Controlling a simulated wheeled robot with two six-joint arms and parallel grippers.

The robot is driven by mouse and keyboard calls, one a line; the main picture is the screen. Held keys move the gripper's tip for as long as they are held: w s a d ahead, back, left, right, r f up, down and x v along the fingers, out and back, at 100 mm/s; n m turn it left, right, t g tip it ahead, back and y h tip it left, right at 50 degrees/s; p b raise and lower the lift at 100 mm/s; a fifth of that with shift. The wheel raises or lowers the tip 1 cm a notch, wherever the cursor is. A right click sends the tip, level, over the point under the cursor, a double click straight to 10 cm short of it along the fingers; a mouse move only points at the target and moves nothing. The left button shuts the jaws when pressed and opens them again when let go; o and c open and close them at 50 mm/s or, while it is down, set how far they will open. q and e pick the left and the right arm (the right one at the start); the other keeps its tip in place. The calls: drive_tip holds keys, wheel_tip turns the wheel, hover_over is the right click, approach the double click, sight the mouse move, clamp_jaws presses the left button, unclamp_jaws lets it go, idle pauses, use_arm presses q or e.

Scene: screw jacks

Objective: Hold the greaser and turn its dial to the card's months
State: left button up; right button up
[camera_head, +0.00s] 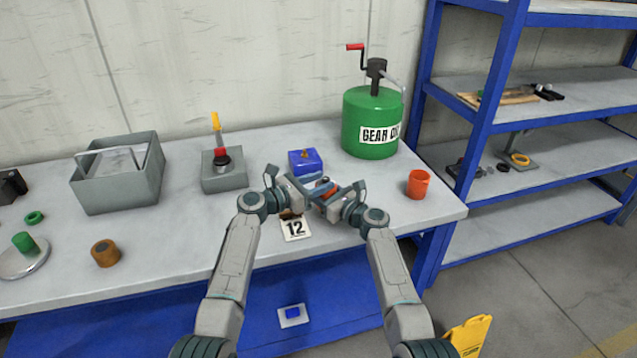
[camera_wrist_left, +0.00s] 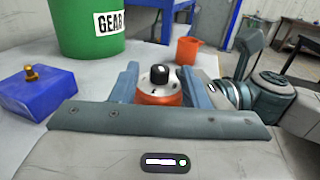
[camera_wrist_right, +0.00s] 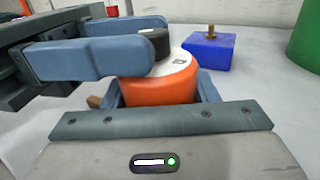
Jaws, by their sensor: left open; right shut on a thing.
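The greaser has an orange body (camera_wrist_right: 160,88), a white marked top and a black knob (camera_wrist_left: 159,75). My right gripper (camera_head: 329,193) is shut on the orange body, which shows between its fingers in the right wrist view. My left gripper (camera_head: 308,184) is open, its blue fingers on either side of the knob in the left wrist view. In the right wrist view one left finger overlaps the knob; I cannot tell if it touches. The dial's marks are too small to read. The card (camera_head: 295,229) reads 12 and lies near the table's front edge.
A blue block (camera_head: 306,162) with a brass fitting stands behind the grippers. A green gear oil can (camera_head: 371,122) and an orange cup (camera_head: 418,185) stand to the right. A grey bin (camera_head: 120,183), a grey block (camera_head: 223,178) and a brown cylinder (camera_head: 105,254) are left.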

use_arm(q)
clamp_jaws()
drive_tip(key=shift+s+d+f+n+t+y, duration=0.1)
drive_tip(key=shift+s+d+n+t+y, duration=0.05)
drive_tip(key=shift+n+t+y, duration=0.55)
drive_tip(key=shift+s+d+n+t+y, duration=0.15)
drive_tip(key=shift+n+t+y, duration=0.45)
drive_tip(key=shift+t+y, duration=0.15)
drive_tip(key=shift+n+t+y, duration=0.95)
drive_tip(key=shift+n+y, duration=0.05)
drive_tip(key=shift+y, duration=0.15)
unclamp_jaws()
drive_tip(key=shift+s, duration=0.1)
